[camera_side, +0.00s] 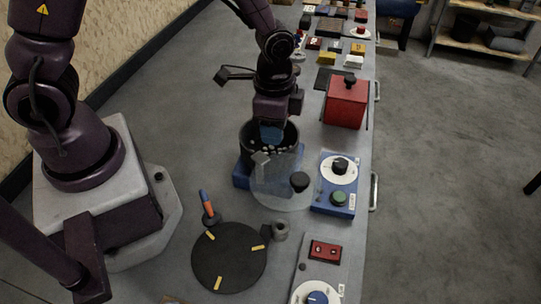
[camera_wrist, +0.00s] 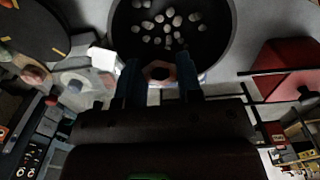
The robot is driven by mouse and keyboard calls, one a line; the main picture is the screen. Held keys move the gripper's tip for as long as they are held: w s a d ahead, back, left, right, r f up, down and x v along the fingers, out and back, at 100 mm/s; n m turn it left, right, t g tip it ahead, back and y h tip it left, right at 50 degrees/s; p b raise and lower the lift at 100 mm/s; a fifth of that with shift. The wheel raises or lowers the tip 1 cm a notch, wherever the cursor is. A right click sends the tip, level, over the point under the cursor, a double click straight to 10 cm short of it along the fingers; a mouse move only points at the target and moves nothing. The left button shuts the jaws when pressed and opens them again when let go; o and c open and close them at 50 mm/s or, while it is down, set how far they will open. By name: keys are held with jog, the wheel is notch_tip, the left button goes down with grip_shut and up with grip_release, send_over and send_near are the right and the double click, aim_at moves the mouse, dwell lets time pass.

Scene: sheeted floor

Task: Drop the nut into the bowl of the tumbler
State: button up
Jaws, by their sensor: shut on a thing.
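The tumbler is a dark round bowl (camera_side: 287,153) on a blue base (camera_side: 242,178). The bowl also shows in the wrist view (camera_wrist: 224,40), with several pale stones (camera_wrist: 167,25) inside. My gripper (camera_wrist: 160,85) is shut on the nut (camera_wrist: 160,64), a coppery hexagonal ring with a dark hole, between blue fingers. In the wrist view the nut appears at the near rim of the bowl. In the side view my gripper (camera_side: 271,134) is at the bowl's mouth, and the nut is hidden. I cannot tell its exact height over the rim.
A clear lid-like disc (camera_side: 275,195) with a black knob (camera_side: 300,181) lies in front of the bowl. A blue dial panel (camera_side: 338,200) and a red box (camera_side: 346,104) stand to the right. A black turntable (camera_side: 228,262) and an orange-handled tool (camera_side: 207,203) are nearer the camera.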

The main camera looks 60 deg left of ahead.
jog(key=shift+f, duration=0.3)
jog(key=o, duration=1.1)
notch_tip(320, 180, up, 13)
jog(key=s+a+r+n+t, duration=0.2)
jog(key=s+r+n, duration=0.1)
jog(key=s, duration=0.1)
jog(key=s+a+r+n+t, duration=0.1)
jog(key=s+a+r+n, duration=0.1)
jog(key=s+r, duration=0.1)
jog(key=s+a+r+n+t, duration=0.2)
jog(key=s+r+n, duration=0.1)
jog(key=s+r, duration=0.1)
jog(key=shift+s+n+t, duration=0.3)
jog(key=shift+s, duration=0.3)
